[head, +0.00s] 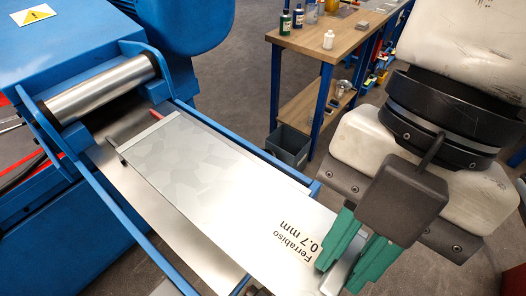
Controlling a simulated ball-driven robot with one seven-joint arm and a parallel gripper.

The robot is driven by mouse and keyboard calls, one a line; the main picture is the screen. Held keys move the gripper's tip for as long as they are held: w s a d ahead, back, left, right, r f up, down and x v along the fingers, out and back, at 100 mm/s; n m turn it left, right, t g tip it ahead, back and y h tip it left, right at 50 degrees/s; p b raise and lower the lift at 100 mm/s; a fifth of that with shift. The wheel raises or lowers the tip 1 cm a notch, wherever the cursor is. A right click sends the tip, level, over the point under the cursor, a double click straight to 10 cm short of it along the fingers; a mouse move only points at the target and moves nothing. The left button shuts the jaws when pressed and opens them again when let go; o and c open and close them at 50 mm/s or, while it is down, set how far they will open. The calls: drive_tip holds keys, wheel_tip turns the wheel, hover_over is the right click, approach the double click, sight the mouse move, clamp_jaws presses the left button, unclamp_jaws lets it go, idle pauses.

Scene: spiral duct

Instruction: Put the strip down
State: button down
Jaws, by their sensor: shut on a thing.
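The strip (215,185) is a flat pale metal sheet with a spangled surface, printed "Ferrabiso 0.7 mm" near its close end. It lies slanted over the blue frame in front of the machine, its far end near the roller (100,88). My gripper (345,262) has green fingers and is shut on the strip's close right end. The fingertips and the strip's nearest corner are partly hidden. I cannot tell whether the strip rests on the frame or hangs just above it.
The blue machine (90,35) with a yellow warning sign (33,15) fills the upper left. A blue rail (240,146) runs along the strip's right side. A wooden workbench (318,45) with bottles stands behind, a dark bin (288,145) beside it. Grey floor is open between.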

sight(292, 217)
drive_tip(key=w+a+f, duration=0.2)
drive_tip(key=w, duration=0.1)
drive_tip(key=w+a, duration=0.2)
drive_tip(key=shift+f, duration=0.4)
drive_tip(key=w+f, duration=0.1)
drive_tip(key=w+a+f, duration=0.1)
drive_tip(key=f, duration=0.1)
drive_tip(key=w+a+f, duration=0.1)
drive_tip(key=shift+a+f, duration=0.1)
drive_tip(key=shift+f, duration=0.3)
drive_tip(key=f, duration=0.3)
drive_tip(key=shift+w+a+f, duration=0.1)
drive_tip(key=shift+w+a, duration=0.15)
drive_tip(key=shift+f, duration=0.4)
drive_tip(key=shift+f+b, duration=0.15)
drive_tip(key=shift+b, duration=0.15)
drive_tip(key=c, duration=1.1)
unclamp_jaws()
